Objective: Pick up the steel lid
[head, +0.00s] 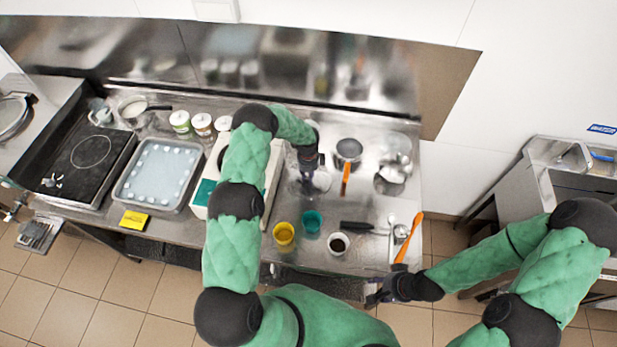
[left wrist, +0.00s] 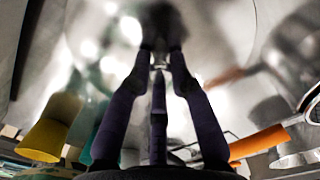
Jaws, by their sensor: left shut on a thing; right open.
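The steel lid (head: 322,181) is a shiny round disc, partly hidden under my left gripper (head: 309,168) in the head view. In the left wrist view the lid's bright, reflective surface (left wrist: 215,55) fills the area beyond the fingers. My left gripper (left wrist: 161,55) is shut there, its fingertips closed on a small part at the lid's middle, which looks like its knob. Whether the lid touches the counter cannot be told. My right gripper (head: 376,294) is open and empty, off the counter's front edge.
A pot (head: 348,150) with an orange handle stands right of my left gripper. A yellow cup (head: 284,233), a teal cup (head: 312,221) and a dark-filled cup (head: 339,244) stand in front. An orange spatula (head: 409,237) lies at the right edge. A tray (head: 158,174) is at left.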

